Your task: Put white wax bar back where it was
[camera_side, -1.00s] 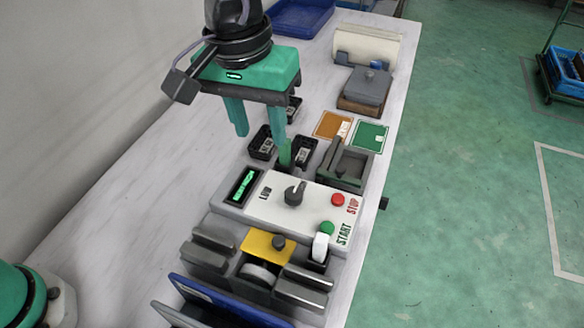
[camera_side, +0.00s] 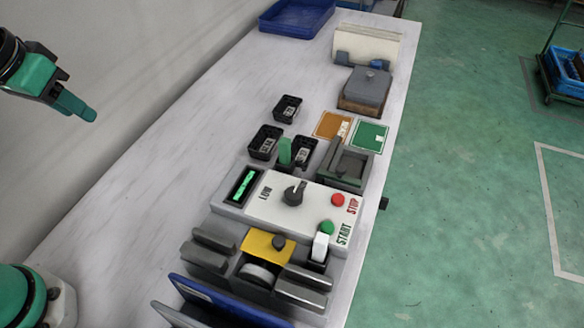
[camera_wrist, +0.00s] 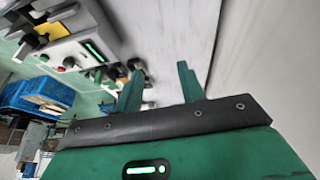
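A small white upright block (camera_side: 320,246) sits in a dark holder beside the green START button in the side view. It may be the white wax bar, but I cannot tell it from a switch. A green upright bar (camera_side: 285,152) stands among small black labelled trays, including a left one (camera_side: 263,143) and a back one (camera_side: 287,109). My gripper (camera_side: 84,109) is at the far left of the side view, well away from the trays and panel. In the wrist view its two green fingers (camera_wrist: 156,76) are apart, with nothing visible between them.
The white control panel (camera_side: 265,203) has a dark knob and a red STOP button. A yellow plate (camera_side: 262,243) and grey blocks lie in front of it. Orange (camera_side: 325,122) and green (camera_side: 374,133) cards lie behind. The table's left side is clear.

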